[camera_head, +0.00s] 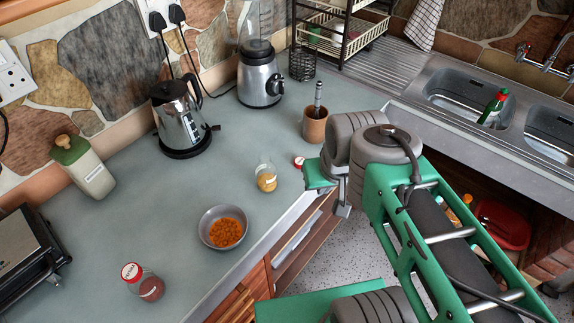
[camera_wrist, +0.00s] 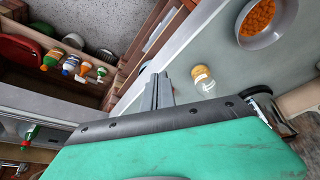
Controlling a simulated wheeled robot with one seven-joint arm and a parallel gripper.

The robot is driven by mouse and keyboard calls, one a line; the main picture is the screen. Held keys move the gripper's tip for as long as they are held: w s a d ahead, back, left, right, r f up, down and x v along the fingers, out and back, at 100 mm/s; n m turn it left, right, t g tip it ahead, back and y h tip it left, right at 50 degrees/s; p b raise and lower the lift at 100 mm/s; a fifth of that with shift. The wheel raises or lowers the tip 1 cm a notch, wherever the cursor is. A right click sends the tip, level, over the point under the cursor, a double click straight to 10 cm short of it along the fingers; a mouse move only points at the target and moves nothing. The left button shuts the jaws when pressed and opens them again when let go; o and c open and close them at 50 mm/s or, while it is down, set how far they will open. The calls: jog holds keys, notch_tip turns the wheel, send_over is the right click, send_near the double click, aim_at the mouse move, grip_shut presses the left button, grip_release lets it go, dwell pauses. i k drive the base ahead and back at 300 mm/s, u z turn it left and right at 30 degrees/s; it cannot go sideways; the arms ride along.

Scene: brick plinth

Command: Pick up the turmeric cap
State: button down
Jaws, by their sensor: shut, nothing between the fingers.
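The turmeric cap (camera_head: 298,162), small and red with a pale label, lies on the grey worktop near its front edge. An open glass jar with yellow powder (camera_head: 266,177) stands just left of it; this jar also shows in the wrist view (camera_wrist: 203,80). My gripper (camera_head: 344,210) is to the right of the cap and lower in the picture, by the worktop's front edge. In the wrist view its fingers (camera_wrist: 158,92) are together and empty, pointing past the jar. I cannot make out the cap in the wrist view; my gripper body covers much of it.
A brown mortar with pestle (camera_head: 315,125) stands behind the cap. The kettle (camera_head: 181,115) and blender (camera_head: 260,75) stand farther back. Sinks (camera_head: 465,92) are at right.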

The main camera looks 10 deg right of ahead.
aim_at(299, 160)
jog(key=u, duration=4.25)
jog(key=k, duration=1.75)
jog(key=z, duration=0.2)
